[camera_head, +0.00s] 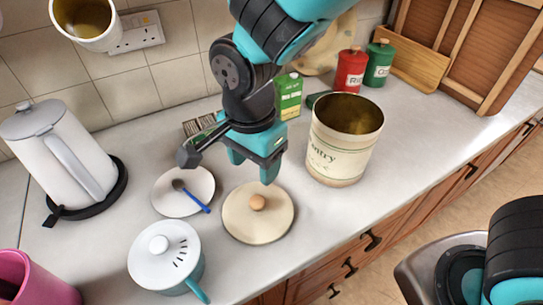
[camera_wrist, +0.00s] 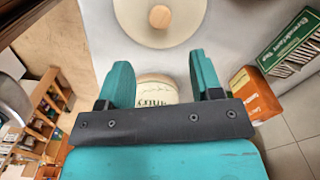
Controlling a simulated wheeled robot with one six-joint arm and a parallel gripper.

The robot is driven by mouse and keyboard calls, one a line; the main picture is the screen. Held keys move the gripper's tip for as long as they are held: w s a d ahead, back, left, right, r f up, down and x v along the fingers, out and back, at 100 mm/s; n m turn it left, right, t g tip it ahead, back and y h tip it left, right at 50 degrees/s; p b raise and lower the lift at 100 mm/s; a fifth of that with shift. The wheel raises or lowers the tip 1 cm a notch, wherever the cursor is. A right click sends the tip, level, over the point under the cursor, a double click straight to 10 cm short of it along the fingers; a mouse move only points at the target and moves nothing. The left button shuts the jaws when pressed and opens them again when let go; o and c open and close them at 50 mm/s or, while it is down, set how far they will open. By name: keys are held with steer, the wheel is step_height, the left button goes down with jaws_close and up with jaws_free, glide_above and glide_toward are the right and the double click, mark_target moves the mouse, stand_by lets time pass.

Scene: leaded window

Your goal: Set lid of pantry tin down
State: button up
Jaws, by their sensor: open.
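The lid (camera_head: 270,219) of the pantry tin is a round cream disc with a wooden knob (camera_head: 257,202). It lies flat on the counter in front of the tin, and it also shows at the top of the wrist view (camera_wrist: 185,28). The pantry tin (camera_head: 335,160) is cream with green bands and stands upright and open to the right of the lid. Part of the tin shows between the fingers in the wrist view (camera_wrist: 157,95). My gripper (camera_head: 253,168) is open and empty just above and behind the lid, apart from the knob.
A white kettle (camera_head: 62,150) is at far left. Red (camera_head: 350,72) and green (camera_head: 378,65) canisters stand behind the tin.

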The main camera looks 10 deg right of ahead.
steer(key=s+d+r+n+y, duration=0.4)
steer(key=s+d+r+n, duration=0.6)
steer(key=n, duration=0.7)
steer(key=shift+r, duration=0.15)
steer(key=shift+s, duration=0.1)
